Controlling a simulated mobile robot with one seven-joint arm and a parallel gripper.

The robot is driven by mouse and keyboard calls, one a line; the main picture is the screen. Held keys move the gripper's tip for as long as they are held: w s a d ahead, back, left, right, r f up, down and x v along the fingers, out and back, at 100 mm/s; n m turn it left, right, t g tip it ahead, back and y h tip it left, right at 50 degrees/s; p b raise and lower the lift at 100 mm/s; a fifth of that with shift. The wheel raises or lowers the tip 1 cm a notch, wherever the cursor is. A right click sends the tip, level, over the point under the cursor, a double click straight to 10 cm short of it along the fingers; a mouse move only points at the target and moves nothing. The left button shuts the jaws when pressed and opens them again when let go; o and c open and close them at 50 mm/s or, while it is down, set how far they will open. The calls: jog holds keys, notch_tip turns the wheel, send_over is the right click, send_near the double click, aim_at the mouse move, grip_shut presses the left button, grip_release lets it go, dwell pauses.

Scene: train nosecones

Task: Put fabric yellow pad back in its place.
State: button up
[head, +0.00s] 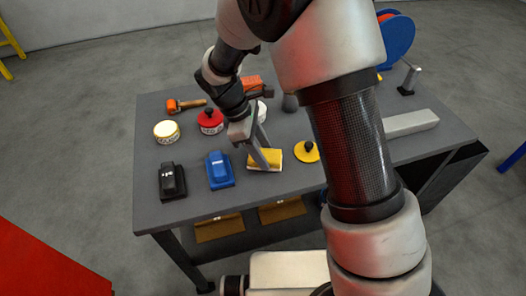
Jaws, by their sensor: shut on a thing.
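The yellow fabric pad (273,156) is a small yellow block with a pale layer showing beneath it, near the front middle of the grey table (300,188). My gripper (263,160) reaches down to the pad from above and is shut on it. The fingers cover part of the pad. I cannot tell whether the pad touches the table or is held just above it.
A blue block (219,169) and a black block (172,181) stand left of the pad. A yellow disc with a dark knob (307,153) lies close on its right. Behind are a red round tool (210,122), a yellow-and-white tin (166,131) and an orange-headed mallet (185,105).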

jog(key=shift+f, duration=0.1)
jog(key=shift+f, duration=0.15)
jog(key=o, duration=1)
jog(key=p+v, duration=0.1)
jog(key=v, duration=1.1)
jog(key=s+d+r+m+t+y, duration=0.1)
jog(key=s+d+r+m, duration=0.15)
jog(key=d+r, duration=0.25)
jog(key=s+d+r+m+y, duration=0.1)
jog(key=s+d+r+m, duration=0.1)
jog(key=d+r+m, duration=0.25)
jog(key=s+d+r+m+t+y, duration=0.1)
jog(key=s+d+r+m+t, duration=0.1)
jog(key=s+d+m, duration=0.2)
jog(key=s+d+r+m+t+y, duration=0.1)
jog(key=s+d+r+m+t, duration=0.1)
jog(key=s, duration=0.6)
jog(key=shift+s+d+r+m+t+y, duration=0.3)
jog(key=shift+d+m+t, duration=0.2)
jog(key=shift+d+m, duration=1.05)
